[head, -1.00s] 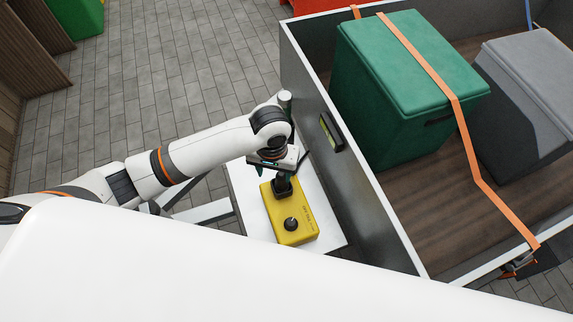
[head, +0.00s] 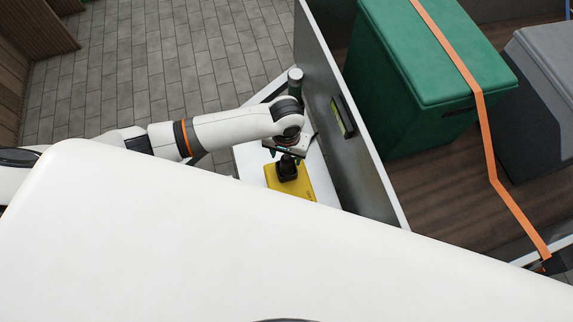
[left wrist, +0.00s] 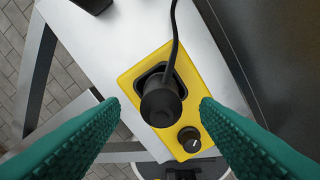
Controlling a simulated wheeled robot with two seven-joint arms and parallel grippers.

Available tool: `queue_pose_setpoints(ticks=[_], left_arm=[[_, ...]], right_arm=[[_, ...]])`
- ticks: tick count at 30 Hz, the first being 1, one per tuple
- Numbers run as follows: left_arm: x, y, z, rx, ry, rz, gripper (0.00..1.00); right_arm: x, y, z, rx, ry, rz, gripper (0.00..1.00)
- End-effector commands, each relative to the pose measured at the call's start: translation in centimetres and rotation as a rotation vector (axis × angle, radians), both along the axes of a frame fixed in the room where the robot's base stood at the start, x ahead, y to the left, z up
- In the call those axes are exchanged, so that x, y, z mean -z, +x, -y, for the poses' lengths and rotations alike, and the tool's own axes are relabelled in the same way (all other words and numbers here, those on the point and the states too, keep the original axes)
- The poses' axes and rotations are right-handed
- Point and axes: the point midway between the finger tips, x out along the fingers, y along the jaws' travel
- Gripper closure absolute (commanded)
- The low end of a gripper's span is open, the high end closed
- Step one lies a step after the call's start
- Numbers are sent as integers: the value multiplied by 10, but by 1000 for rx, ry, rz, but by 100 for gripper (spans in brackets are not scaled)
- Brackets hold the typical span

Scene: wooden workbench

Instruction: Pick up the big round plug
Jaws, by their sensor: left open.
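The big round plug (left wrist: 162,104) is black with a thick black cable. In the left wrist view it stands at the dark square socket (left wrist: 150,79) on the yellow box (left wrist: 132,77); how deep it sits I cannot tell. My left gripper (head: 285,156) is open above the yellow box (head: 304,187) in the head view. Its green fingers lie on either side of the plug in the left wrist view, with a visible gap on each side. A black round knob (left wrist: 189,138) is on the same box. My right gripper is not in view.
The box rests on a white shelf (head: 248,160) beside the grey wall (head: 352,150) of a cargo bed. A green chest (head: 425,85) and a grey case (head: 545,95) stand in the bed under an orange strap (head: 484,130). My white body covers the front.

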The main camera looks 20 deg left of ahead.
Motion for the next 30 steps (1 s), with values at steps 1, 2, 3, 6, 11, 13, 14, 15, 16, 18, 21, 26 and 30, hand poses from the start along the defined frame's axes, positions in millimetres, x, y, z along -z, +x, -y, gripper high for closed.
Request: queue_pose_setpoints(ticks=[1,2,3,6,11,13,14,15,16,18,21,26,30], left_arm=[[10,0,1,0,2,-1,43],[14,0,1,0,2,-1,43],[19,0,1,0,2,0,43],[27,0,1,0,0,1,43],[28,0,1,1,0,2,43],[28,0,1,1,0,1,43],[28,0,1,1,0,1,45],[28,0,1,1,0,1,51],[28,0,1,1,0,1,56],[28,0,1,1,0,1,68],[28,0,1,0,0,1,84],[28,0,1,0,0,2,100],[28,0,1,0,0,2,100]], right_arm=[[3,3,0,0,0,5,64],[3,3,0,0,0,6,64],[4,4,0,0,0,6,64],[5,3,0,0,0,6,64],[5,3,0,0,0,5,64],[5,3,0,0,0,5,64],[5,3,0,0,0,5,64],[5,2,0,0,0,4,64],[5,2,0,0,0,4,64],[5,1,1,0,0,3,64],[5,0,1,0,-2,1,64],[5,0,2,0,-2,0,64],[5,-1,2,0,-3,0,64]])
